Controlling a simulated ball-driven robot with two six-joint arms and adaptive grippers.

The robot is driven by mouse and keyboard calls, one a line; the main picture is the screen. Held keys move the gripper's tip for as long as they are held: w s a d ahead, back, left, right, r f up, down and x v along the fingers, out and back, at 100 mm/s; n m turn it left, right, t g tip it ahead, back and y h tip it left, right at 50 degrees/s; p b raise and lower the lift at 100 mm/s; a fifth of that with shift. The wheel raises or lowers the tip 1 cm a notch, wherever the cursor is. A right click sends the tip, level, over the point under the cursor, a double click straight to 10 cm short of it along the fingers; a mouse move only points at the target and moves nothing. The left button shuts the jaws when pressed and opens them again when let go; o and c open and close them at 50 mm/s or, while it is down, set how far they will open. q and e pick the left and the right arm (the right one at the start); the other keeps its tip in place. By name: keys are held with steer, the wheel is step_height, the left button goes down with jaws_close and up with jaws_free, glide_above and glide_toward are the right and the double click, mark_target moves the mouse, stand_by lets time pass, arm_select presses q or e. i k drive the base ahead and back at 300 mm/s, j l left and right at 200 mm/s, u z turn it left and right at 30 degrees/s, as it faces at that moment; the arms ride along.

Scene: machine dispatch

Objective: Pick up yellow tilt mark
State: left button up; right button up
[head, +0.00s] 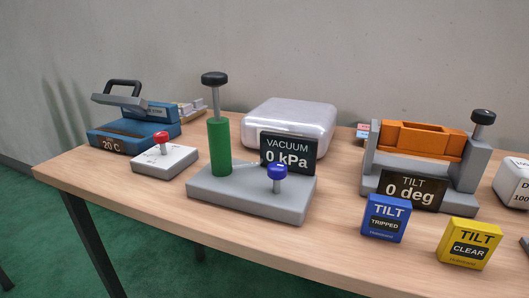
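The yellow tilt mark (469,243) is a small block labelled "TILT CLEAR". It stands on the wooden table near the front edge at the lower right of the head view. A blue block (385,218) labelled "TILT TRIPPED" stands to its left, apart from it. Behind both is the grey tilt stand (466,174) with an orange tray and a sign reading "TILT 0 deg". Neither of my grippers shows in the head view.
The grey vacuum base (240,200) has a green cylinder (219,147), a blue knob and a "0 kPa" sign. A silvery box (290,124) is behind it. A blue press (135,135) and a red-knobbed box (164,160) stand left. Table front (310,246) is clear.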

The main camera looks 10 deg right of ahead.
mark_target(465, 242)
steer(key=z, duration=1.5)
steer(key=k+u, duration=0.1)
steer(key=u, duration=0.25)
